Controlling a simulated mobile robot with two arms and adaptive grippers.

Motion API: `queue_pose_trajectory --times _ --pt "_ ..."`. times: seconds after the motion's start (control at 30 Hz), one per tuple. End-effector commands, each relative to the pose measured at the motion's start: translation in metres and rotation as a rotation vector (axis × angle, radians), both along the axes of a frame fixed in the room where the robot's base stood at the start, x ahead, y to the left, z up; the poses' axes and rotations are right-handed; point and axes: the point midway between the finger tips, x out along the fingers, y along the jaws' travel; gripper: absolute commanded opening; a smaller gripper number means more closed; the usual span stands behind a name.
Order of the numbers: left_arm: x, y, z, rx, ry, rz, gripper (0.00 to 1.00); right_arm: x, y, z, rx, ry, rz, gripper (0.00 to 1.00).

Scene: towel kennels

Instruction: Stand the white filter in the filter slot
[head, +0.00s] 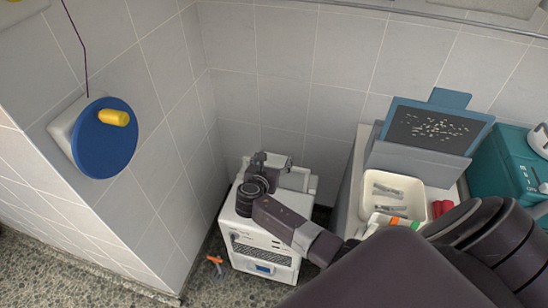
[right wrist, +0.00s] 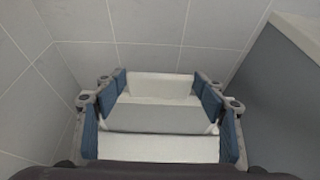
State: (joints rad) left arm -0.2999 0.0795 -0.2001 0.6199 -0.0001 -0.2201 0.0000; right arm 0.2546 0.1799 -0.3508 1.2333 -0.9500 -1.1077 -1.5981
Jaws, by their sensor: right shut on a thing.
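The white machine (head: 264,240) stands on the floor in the corner, with a grille and a blue panel on its front. My right gripper (head: 275,170) is low over its top, its arm reaching in from the lower right. In the right wrist view, the right gripper (right wrist: 164,95) has its blue pads at both sides of a pale block, which I take to be the white filter (right wrist: 160,88), and is shut on it. A grey face (right wrist: 155,119) shows below its top. The slot's opening cannot be made out, nor whether the filter is inside it. My left gripper is not in view.
A cream tray (head: 369,205) with metal tools stands on a cabinet to the right, near a teal box (head: 500,165). An orange item (head: 215,261) lies on the floor left of the machine. Tiled walls stand close behind and left. A blue disc (head: 100,150) hangs on the left wall.

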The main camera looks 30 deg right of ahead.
Motion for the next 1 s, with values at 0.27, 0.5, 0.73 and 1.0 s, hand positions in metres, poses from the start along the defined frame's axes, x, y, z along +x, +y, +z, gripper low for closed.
queue_pose_trajectory --times 0.27,0.5,0.73,1.0 --pt "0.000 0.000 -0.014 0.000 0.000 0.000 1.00 0.001 0.000 -0.019 -0.001 0.000 0.001 0.25" --pt "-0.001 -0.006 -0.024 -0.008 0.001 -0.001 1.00 0.000 0.001 -0.033 0.000 -0.001 0.002 0.25" --pt "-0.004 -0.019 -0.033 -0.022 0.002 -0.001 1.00 0.001 0.001 -0.046 -0.001 -0.001 0.002 0.25" --pt "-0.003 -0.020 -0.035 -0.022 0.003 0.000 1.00 0.000 0.000 -0.049 0.000 -0.001 0.002 0.25"
